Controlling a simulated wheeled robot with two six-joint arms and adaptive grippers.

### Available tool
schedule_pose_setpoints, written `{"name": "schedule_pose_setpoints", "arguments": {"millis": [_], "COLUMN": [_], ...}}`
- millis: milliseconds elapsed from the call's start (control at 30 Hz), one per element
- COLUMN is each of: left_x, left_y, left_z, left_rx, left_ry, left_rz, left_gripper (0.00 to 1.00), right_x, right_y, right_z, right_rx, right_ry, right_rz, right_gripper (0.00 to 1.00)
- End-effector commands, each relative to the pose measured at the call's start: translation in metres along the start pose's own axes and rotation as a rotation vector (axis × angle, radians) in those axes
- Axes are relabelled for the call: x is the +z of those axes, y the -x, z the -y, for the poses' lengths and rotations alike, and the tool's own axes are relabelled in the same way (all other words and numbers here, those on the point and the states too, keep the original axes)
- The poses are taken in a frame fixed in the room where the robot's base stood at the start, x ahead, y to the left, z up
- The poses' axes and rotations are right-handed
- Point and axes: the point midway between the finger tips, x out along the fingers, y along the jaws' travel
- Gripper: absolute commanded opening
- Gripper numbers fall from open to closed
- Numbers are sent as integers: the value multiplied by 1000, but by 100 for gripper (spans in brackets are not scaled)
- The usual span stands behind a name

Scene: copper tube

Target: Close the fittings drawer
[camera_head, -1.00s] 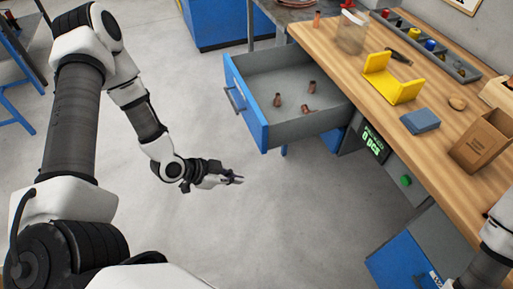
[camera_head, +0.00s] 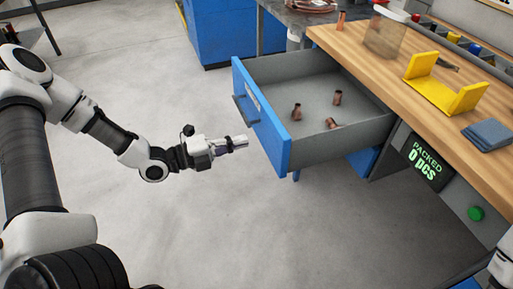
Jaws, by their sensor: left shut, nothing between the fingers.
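The fittings drawer (camera_head: 342,151) stands pulled out from the wooden workbench. It has a blue front (camera_head: 262,122) with a dark handle (camera_head: 246,111) and grey walls. Several copper fittings (camera_head: 297,111) lie inside on its grey floor. My left gripper (camera_head: 244,143) is shut and empty, with its fingertips pointing right. In the picture it is just left of the lower part of the drawer front, with a small gap between them; the exact depth is hard to tell. My right gripper is not in view; only a bit of my right arm shows at the lower right edge.
The wooden benchtop (camera_head: 377,62) holds a yellow bracket (camera_head: 444,92), blue pads (camera_head: 487,135) and a clear container (camera_head: 385,36). A display panel (camera_head: 425,163) and a green button (camera_head: 475,214) are below its edge. The grey floor (camera_head: 210,230) before the drawer is clear.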

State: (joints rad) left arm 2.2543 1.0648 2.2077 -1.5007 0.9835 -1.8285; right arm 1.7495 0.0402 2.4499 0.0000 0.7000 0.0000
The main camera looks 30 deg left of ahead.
Motion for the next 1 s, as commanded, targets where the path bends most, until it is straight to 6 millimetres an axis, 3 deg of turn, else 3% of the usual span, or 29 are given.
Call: {"name": "schedule_pose_setpoints", "arguments": {"millis": [67, 300, 767, 1000], "left_x": [-2, -1, 0, 6], "left_y": [-14, -44, -50, -73], "left_z": [-6, -1, 0, -5], "left_rx": [4, 2, 0, 0], "left_ry": [-4, -1, 2, -5], "left_rz": [-5, -2, 1, -4], "left_gripper": [0, 0, 0, 0], "right_x": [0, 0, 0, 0], "right_y": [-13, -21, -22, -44], "right_z": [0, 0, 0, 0], "right_rx": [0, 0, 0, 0], "right_ry": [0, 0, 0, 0], "right_rz": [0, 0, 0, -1], "right_gripper": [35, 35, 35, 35]}}
